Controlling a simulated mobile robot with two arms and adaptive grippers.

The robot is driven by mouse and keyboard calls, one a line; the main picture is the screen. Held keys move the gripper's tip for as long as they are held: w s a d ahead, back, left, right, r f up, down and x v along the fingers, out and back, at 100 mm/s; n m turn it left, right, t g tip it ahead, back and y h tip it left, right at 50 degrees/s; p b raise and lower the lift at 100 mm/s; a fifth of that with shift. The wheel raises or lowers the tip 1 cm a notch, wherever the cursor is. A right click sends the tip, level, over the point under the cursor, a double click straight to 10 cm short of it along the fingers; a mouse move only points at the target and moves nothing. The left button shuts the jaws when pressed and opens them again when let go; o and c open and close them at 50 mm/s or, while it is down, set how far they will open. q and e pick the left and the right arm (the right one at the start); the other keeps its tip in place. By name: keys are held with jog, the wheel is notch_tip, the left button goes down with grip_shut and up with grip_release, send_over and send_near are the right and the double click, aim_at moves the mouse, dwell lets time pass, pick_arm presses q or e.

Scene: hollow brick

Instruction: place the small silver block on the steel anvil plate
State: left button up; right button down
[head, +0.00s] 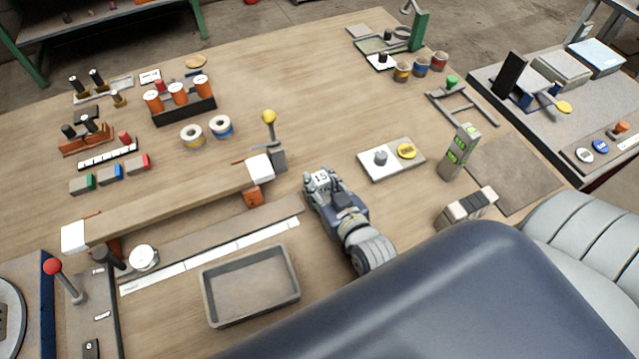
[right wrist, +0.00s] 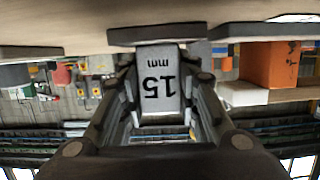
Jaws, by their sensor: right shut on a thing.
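A small silver block (head: 321,178) marked 15 mm sits between the fingers of my right gripper (head: 322,187), which is shut on it. The block also shows in the right wrist view (right wrist: 160,88), its lettering upside down. The gripper is right of the beam's yellow-knobbed end and above or on the wooden table; I cannot tell the height. A light plate (head: 376,169) bearing a grey knob and a yellow disc lies to its right. A flat grey-brown plate (head: 515,177) lies farther right. I cannot tell for sure which is the steel anvil plate. My left gripper is out of view.
A long wooden beam (head: 170,207) on orange supports lies left of the gripper. An empty grey tray (head: 250,287) stands below left. The table between gripper and light plate is clear.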

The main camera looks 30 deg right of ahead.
jog(key=shift+s+r, duration=0.15)
jog(key=shift+r, duration=0.05)
jog(key=shift+s+a+f, duration=0.15)
jog(key=shift+s+f, duration=0.2)
jog(key=shift+f, duration=0.3)
jog(key=c, duration=1.4)
grip_release()
jog(key=shift+f, duration=0.1)
jog(key=shift+c, duration=0.2)
jog(key=shift+o, duration=1.1)
jog(key=shift+f, duration=0.15)
jog(key=shift+r, duration=0.4)
jog(key=v, duration=0.6)
jog(key=b+v, duration=0.1)
jog(key=v, duration=0.3)
jog(key=shift+r, duration=0.4)
jog(key=shift+v, duration=0.75)
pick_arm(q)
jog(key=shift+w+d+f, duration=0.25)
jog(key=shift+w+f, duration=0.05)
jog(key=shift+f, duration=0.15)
pick_arm(e)
jog(key=shift+w+r, duration=0.1)
jog(key=shift+r, duration=0.1)
